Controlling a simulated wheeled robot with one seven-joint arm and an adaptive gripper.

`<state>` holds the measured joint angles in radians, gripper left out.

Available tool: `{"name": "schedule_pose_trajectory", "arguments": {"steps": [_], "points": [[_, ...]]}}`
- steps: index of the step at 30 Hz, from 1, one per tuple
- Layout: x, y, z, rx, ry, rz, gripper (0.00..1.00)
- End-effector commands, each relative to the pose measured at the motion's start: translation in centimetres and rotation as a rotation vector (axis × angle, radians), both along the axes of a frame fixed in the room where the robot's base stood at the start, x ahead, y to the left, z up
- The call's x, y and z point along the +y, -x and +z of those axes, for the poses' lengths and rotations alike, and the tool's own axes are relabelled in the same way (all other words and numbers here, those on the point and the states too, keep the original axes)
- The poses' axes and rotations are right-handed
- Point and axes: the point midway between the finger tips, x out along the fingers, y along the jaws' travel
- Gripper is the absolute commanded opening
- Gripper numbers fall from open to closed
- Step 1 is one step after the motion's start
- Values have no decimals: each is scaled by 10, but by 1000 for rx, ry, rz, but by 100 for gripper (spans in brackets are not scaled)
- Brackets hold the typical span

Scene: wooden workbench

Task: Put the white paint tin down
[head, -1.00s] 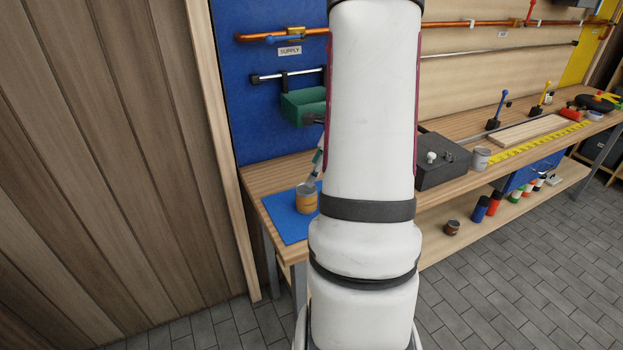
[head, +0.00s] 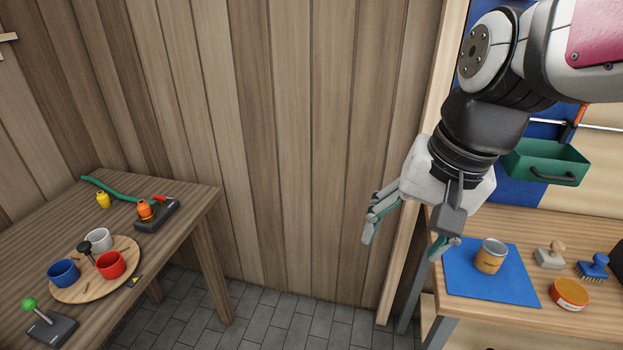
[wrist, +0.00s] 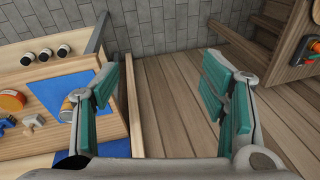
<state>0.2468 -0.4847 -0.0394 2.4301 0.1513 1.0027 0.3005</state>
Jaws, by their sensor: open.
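My gripper (head: 407,238) is open and empty in the head view, in the air just left of the workbench's left end. In the wrist view its two teal-padded fingers (wrist: 160,88) stand wide apart with nothing between them. A tin with an amber label and grey top (head: 490,257) stands upright on a blue mat (head: 462,277), to the right of my gripper and apart from it. In the wrist view the left finger partly hides this tin (wrist: 67,110). I see no clearly white paint tin in the present views.
The workbench (head: 590,317) holds a stamp (head: 550,256), a blue brush (head: 593,266) and an orange round tin (head: 570,293). A green bin (head: 545,162) hangs above. A left table (head: 180,202) carries a round board (head: 75,290) with cups. Floor between is clear.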

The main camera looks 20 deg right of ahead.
Motion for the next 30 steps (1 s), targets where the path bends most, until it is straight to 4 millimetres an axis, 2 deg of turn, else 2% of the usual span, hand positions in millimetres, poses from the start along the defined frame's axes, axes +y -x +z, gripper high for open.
{"name": "schedule_pose_trajectory", "arguments": {"steps": [1, 3, 9, 22, 26, 30], "points": [[13, 15, 2, -18, 47, 137, 66], [23, 33, 1, -33, 107, 298, 66], [34, 63, -2, -54, 215, 573, 66], [35, 68, -2, -58, 236, 620, 66], [34, 69, 13, -79, 245, 617, 66], [34, 70, 39, -120, 264, 613, 66]]}}
